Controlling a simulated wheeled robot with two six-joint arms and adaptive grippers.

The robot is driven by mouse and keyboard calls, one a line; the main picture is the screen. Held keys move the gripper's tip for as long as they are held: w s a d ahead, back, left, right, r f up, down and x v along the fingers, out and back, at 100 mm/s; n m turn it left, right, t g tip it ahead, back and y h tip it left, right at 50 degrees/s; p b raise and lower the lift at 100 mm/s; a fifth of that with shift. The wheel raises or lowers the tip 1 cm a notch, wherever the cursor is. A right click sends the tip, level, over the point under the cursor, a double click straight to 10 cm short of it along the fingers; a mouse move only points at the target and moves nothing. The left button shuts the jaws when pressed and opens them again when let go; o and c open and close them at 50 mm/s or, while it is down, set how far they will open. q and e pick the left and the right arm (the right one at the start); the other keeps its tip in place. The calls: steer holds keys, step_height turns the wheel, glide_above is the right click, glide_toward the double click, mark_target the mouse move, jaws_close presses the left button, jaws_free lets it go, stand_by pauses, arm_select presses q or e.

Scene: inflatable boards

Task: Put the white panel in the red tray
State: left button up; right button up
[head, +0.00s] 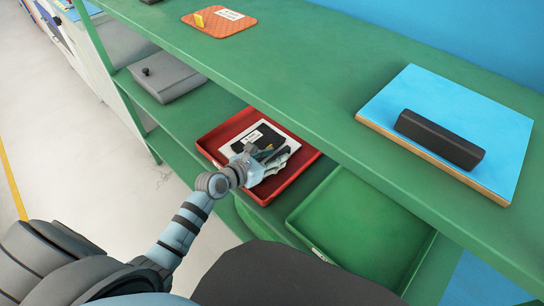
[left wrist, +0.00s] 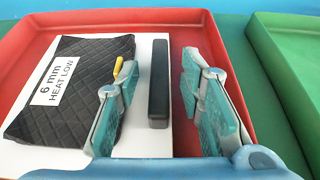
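The red tray (head: 302,164) sits on the lower green shelf, and its wall shows in the left wrist view (left wrist: 240,100). The white panel (left wrist: 55,157) lies inside it. On the panel are a black quilted piece (left wrist: 65,115) labelled "6 mm HEAT LOW" and an upright black bar handle (left wrist: 158,85). My left gripper (head: 268,158) is over the panel. In the left wrist view its fingers (left wrist: 162,92) are spread on either side of the black handle, with gaps to both sides. The gripper hides part of the panel in the head view. My right gripper is not in view.
An empty green tray (head: 365,225) stands right of the red tray. A grey panel with a black knob (head: 165,78) lies left on the lower shelf. The upper shelf (head: 310,75) overhangs, carrying an orange board (head: 220,24) and a blue board (head: 450,100) with a black handle.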

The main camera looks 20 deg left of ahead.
arm_select(q)
steer(key=shift+r, duration=0.15)
steer(key=shift+s+a+r, duration=0.15)
steer(key=shift+s, duration=0.15)
steer(key=p+v, duration=0.5)
steer(key=v, duration=0.6)
steer(key=shift+s+r, duration=0.1)
steer(key=shift+s, duration=0.1)
